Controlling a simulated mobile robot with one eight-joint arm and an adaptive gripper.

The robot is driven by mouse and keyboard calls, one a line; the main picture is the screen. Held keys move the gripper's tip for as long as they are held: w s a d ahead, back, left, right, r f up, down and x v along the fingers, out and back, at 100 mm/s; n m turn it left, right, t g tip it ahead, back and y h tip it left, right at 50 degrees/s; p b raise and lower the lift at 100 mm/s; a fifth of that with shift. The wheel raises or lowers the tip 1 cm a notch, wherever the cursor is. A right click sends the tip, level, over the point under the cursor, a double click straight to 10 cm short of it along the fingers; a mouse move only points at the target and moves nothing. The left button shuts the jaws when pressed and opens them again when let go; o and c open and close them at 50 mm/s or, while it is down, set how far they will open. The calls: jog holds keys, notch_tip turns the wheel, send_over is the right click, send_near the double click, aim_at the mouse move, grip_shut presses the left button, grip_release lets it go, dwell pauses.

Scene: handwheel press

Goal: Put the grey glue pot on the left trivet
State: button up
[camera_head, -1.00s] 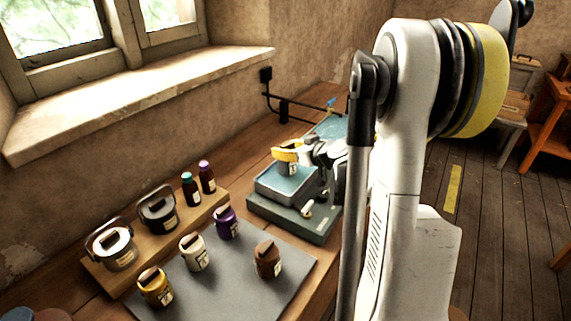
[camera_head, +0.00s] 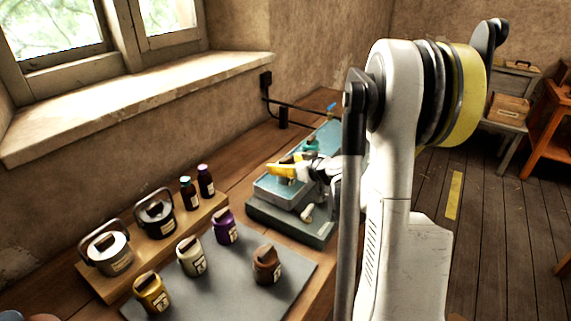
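The grey glue pot (camera_head: 109,254), a silvery pot with a raised dark handle and a label, stands upright at the near left end of a wooden board (camera_head: 215,214). A black handled pot (camera_head: 156,218) stands behind it. Two round discs, one bluish (camera_head: 11,316) and one brownish (camera_head: 45,318), are cut off at the bottom left edge; I cannot tell whether they are trivets. My gripper (camera_head: 282,171), with yellow parts, is over the blue-topped device, well to the right of the grey pot. Its fingertips are small and partly hidden, so its opening and any grasp are unclear.
A grey mat (camera_head: 230,285) holds gold (camera_head: 152,292), cream (camera_head: 191,257), purple (camera_head: 225,227) and brown (camera_head: 267,265) jars. Two capped bottles (camera_head: 205,182) stand at the board's far end. The blue-topped device (camera_head: 268,190) is beside the mat. A window sill (camera_head: 150,100) runs along the wall.

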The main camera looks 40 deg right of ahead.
jog(key=shift+r, duration=0.15)
jog(key=shift+s+r, duration=0.2)
jog(key=shift+s, duration=0.05)
jog(key=p+v, duration=0.3)
jog(key=v, duration=0.8)
jog(key=s+a+r+g+y, duration=0.2)
jog(key=a+g, duration=0.2)
jog(key=a, duration=1.4)
jog(key=s+a+r+g+h, duration=0.2)
jog(key=s+a, duration=0.9)
jog(key=s, duration=0.1)
